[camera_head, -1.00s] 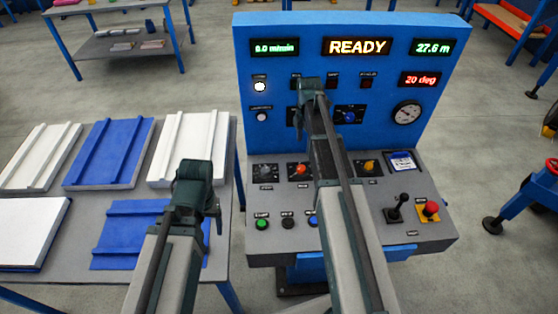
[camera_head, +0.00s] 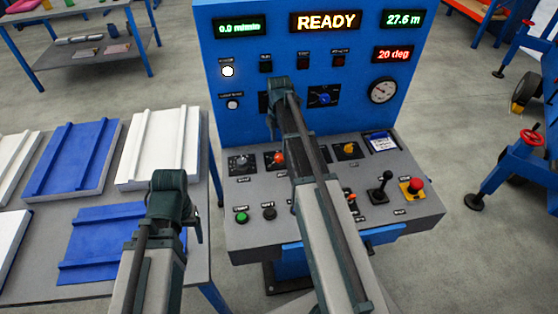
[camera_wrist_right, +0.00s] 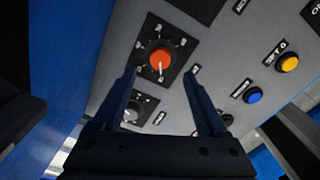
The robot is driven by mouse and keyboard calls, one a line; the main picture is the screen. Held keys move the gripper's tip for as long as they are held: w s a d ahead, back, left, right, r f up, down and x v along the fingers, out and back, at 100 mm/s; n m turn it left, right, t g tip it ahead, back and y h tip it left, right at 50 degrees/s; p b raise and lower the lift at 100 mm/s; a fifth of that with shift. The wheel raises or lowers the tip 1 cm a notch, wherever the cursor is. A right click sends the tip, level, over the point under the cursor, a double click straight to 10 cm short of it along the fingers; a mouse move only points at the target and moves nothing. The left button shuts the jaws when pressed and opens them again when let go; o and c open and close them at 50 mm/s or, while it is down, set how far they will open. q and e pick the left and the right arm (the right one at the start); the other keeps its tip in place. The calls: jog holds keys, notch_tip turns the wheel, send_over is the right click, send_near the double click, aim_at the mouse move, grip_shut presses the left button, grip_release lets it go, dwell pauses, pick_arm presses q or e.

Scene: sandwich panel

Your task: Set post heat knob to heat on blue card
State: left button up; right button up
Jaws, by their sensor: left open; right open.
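The console desk carries a grey knob (camera_head: 241,163), an orange-red knob (camera_head: 277,159) and a yellow knob (camera_head: 347,150); their labels are too small to read. A white card with a blue top (camera_head: 381,142) lies at the desk's back right; its writing is unreadable. My right gripper (camera_wrist_right: 158,74) is open and empty. In the right wrist view, the orange-red knob (camera_wrist_right: 160,60) appears between its fingertips, and the grey knob (camera_wrist_right: 132,114) lies lower left. In the head view my right arm hides part of the desk. My left gripper (camera_head: 180,222) is open, over the left table, its fingers mostly hidden.
The upright blue panel (camera_head: 360,95) has lit displays and a gauge (camera_head: 383,90). A black lever (camera_head: 380,188) and red stop button (camera_head: 416,184) stand at the desk's right. The left table holds white and blue panels (camera_head: 72,160). A blue stand (camera_head: 515,165) is at right.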

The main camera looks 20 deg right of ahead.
aim_at(279, 156)
pick_arm(q)
notch_tip(279, 156, down, 7)
jog(key=b, duration=0.5)
jog(key=shift+b, duration=0.35)
pick_arm(e)
notch_tip(279, 156, down, 7)
jog(key=shift+r, duration=0.1)
pick_arm(q)
jog(key=shift+r, duration=0.1)
pick_arm(e)
jog(key=shift+c, duration=0.2)
grip_shut()
